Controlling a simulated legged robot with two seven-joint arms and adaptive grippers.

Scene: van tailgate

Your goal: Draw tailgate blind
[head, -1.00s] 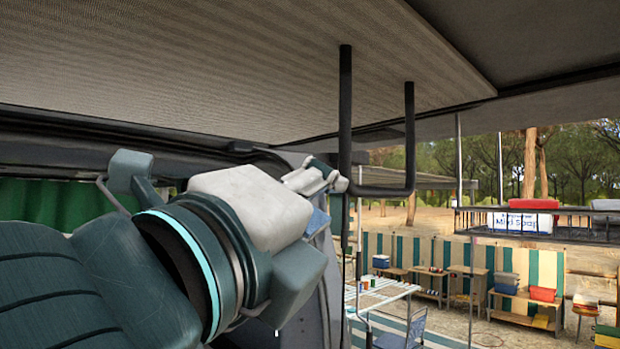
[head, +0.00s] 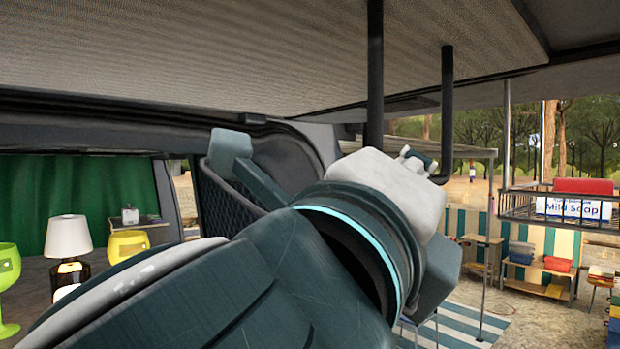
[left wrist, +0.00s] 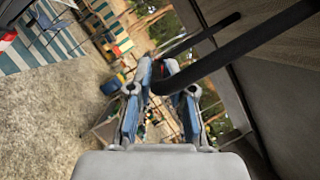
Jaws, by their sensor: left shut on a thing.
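A ribbed grey-beige panel (head: 270,70) spans overhead; I cannot tell whether it is the blind itself. A black U-shaped handle (head: 447,110) hangs down from it, and its bar crosses the left wrist view (left wrist: 235,45). My left gripper (head: 418,158) is up at the bottom of the handle, its body covering part of the bar. In the left wrist view my left gripper (left wrist: 165,78) has its blue-grey fingertips closed around the bar. My right gripper is not in view.
Shelves and a striped wall stand beyond on open ground.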

